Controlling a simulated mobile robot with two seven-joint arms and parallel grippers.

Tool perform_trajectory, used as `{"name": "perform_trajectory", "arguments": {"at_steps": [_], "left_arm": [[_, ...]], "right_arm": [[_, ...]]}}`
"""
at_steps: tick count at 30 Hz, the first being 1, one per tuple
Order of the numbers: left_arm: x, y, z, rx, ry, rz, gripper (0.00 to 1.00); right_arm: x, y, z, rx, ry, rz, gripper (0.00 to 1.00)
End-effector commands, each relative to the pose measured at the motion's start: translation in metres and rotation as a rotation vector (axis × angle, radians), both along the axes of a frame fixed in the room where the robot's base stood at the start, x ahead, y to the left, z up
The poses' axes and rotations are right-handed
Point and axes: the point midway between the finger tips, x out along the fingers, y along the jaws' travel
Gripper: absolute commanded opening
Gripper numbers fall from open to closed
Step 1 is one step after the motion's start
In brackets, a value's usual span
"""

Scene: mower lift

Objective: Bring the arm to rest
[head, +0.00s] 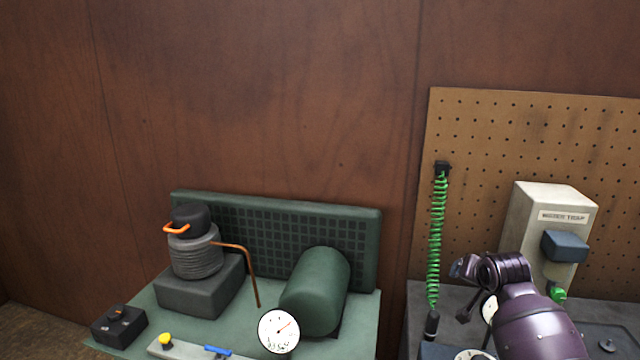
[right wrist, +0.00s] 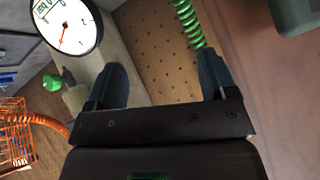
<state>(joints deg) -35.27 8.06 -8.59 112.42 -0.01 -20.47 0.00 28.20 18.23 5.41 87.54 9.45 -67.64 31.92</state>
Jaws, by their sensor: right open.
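My right arm, dark purple, rises from the lower right of the head view in front of the grey bench. Its right gripper (head: 462,268) is at the left end of the arm, small and partly hidden by the wrist. In the right wrist view the right gripper (right wrist: 163,78) has its two dark blue fingers wide apart, with nothing between them but pegboard behind. My left gripper is not in view.
A green coiled hose (head: 436,225) hangs on the pegboard (head: 490,140), left of my right gripper. A beige water trap box (head: 545,210) stands behind the arm. A green compressor tank (head: 318,290) and round gauge (head: 278,331) are at left. The upper wall is clear.

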Motion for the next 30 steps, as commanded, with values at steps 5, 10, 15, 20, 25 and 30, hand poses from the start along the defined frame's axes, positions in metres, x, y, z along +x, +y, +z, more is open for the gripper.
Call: {"name": "perform_trajectory", "arguments": {"at_steps": [5,10,15,20,25,30], "left_arm": [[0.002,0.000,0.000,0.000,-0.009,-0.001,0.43],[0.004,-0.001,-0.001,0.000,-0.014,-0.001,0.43],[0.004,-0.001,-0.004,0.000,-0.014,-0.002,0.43],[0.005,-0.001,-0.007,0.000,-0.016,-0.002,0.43],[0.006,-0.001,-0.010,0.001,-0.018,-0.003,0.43],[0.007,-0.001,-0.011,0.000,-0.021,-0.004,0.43]], "right_arm": [[-0.029,0.024,-0.024,-0.240,-0.215,0.198,0.78],[-0.076,0.046,-0.054,-0.412,-0.356,0.321,0.78],[-0.133,0.064,-0.088,-0.508,-0.427,0.389,0.78],[-0.192,0.076,-0.122,-0.531,-0.439,0.417,0.78],[-0.258,0.085,-0.165,-0.495,-0.372,0.421,0.78],[-0.324,0.087,-0.210,-0.445,-0.254,0.414,0.78]]}}
